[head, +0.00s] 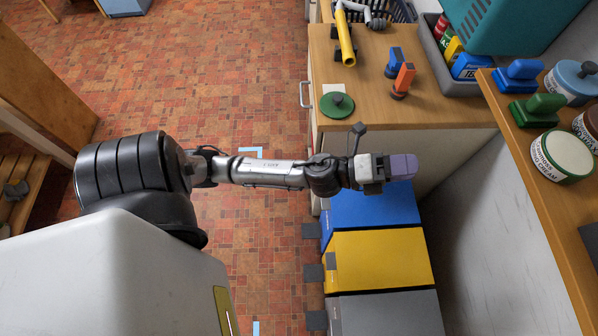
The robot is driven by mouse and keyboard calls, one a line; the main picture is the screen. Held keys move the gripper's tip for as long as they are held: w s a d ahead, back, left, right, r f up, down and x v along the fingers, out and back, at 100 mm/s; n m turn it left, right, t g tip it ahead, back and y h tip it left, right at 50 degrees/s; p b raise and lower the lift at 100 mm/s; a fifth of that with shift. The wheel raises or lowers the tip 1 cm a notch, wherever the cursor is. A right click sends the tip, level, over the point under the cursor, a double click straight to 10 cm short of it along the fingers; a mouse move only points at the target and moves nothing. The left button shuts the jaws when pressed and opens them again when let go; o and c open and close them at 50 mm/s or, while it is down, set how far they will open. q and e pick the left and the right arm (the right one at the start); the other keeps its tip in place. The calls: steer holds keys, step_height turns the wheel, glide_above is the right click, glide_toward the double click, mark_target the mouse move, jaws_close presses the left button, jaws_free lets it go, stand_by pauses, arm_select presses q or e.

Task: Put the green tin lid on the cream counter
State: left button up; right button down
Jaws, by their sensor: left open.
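A round dark green lid with a knob (337,105) lies flat near the left front edge of the wood-topped counter with cream sides (440,108). My left gripper (398,167) is open, above the blue box and just in front of the counter, to the lower right of the lid and apart from it. The gap between its fingers is hard to see from above. My right gripper is not in view.
Blue (372,208), yellow (378,258) and grey (388,314) boxes stand below the counter. An orange-handled stamp (403,78), a blue one (394,60) and a yellow tube (345,40) are on the counter. A wooden shelf (535,185) at right holds tins and stamps.

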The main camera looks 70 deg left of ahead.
arm_select(q)
steer(key=s+a+f+n+g+y, duration=0.2)
steer(key=s+f+n+g+y, duration=0.35)
steer(key=f+n, duration=0.4)
steer(key=s+a+f+n+g+y, duration=0.2)
steer(key=s+f+n+g+y, duration=0.25)
steer(key=s+f+n, duration=0.4)
steer(key=s+d+f+n+g+h, duration=0.2)
steer(key=s+f+n+g, duration=0.3)
steer(key=s, duration=0.3)
steer(key=shift+s+d+n+g, duration=0.15)
steer(key=shift+d+n+g, duration=0.15)
steer(key=shift+d+g, duration=0.45)
